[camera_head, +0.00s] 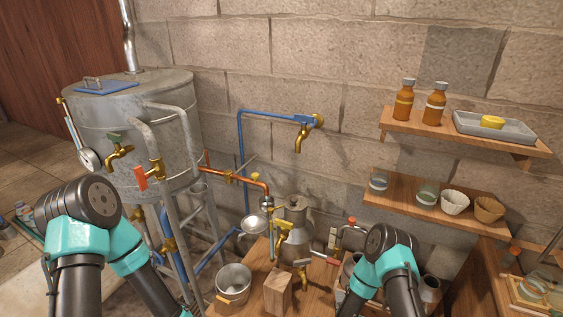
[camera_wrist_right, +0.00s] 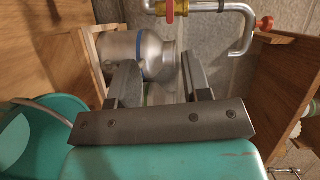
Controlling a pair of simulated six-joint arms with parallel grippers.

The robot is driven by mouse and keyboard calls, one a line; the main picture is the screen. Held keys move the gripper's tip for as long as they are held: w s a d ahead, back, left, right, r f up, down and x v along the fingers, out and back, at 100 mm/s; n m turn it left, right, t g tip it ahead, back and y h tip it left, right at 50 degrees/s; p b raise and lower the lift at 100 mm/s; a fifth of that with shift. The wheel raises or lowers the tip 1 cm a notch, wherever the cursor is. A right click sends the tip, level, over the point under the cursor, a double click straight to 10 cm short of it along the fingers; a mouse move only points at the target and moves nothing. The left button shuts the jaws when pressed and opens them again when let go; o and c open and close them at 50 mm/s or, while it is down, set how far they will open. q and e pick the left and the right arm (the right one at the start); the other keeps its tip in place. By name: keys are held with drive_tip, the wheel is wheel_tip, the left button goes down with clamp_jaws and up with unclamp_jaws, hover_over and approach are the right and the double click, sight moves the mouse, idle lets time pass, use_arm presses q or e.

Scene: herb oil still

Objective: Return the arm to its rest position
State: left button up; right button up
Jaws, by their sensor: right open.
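My right arm shows at the lower right of the head view, its elbow raised and its teal forearm slanting down to the left in front of the wooden bench. In the right wrist view my right gripper (camera_wrist_right: 158,78) has its two dark fingers apart. A silver metal vessel with a blue band (camera_wrist_right: 160,58) lies in view just beyond and between the fingers. I see nothing gripped. My left arm bends at the lower left of the head view and its forearm runs down out of the picture, so the left gripper is out of view.
A large metal still (camera_head: 140,105) stands at the left with brass taps. A metal can (camera_head: 295,225), a bucket (camera_head: 233,283) and a wooden block (camera_head: 278,293) are by the bench. Wall shelves (camera_head: 465,137) hold bottles and cups at the right. A pipe (camera_wrist_right: 215,8) crosses ahead of the right gripper.

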drive_tip(key=s+a+r+n+g+y, duration=0.1)
drive_tip(key=s+r+n+g+y, duration=0.1)
drive_tip(key=s+n+g, duration=0.6)
drive_tip(key=s+a+r+n+g+y, duration=0.1)
drive_tip(key=s+r+n+g+y, duration=0.2)
drive_tip(key=s+n+g, duration=0.5)
drive_tip(key=s+r, duration=0.1)
drive_tip(key=s, duration=0.2)
drive_tip(key=shift+s+a+r, duration=0.15)
drive_tip(key=shift+s+a, duration=0.1)
